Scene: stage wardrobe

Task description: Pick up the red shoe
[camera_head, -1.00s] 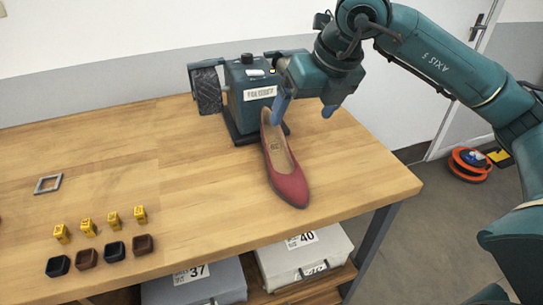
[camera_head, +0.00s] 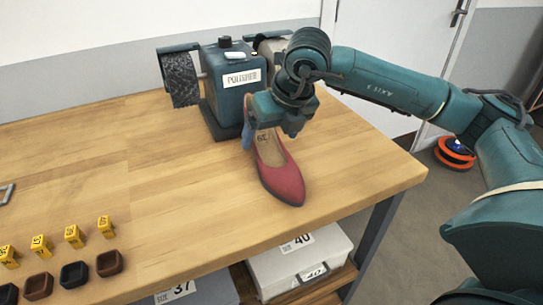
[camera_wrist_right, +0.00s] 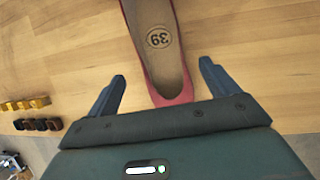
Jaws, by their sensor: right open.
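The red shoe (camera_head: 284,182), a pump with a beige insole, lies on the wooden workbench (camera_head: 175,170), toe toward the front edge. In the right wrist view the shoe (camera_wrist_right: 165,75) shows the number 39 inside. My right gripper (camera_head: 270,130) is at its heel end, in front of the polisher. In the right wrist view the open blue fingers (camera_wrist_right: 163,88) stand on either side of the heel end, with bench showing between each finger and the shoe. The gripper body hides part of the heel in the head view. My left gripper is not in view.
A teal polisher (camera_head: 222,105) with a dark brush stands right behind the shoe. Yellow number blocks (camera_head: 74,237) and small dark cups (camera_head: 74,275) sit at the front left. A box marked 40 (camera_head: 300,262) is below the bench. The bench left of the shoe is clear.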

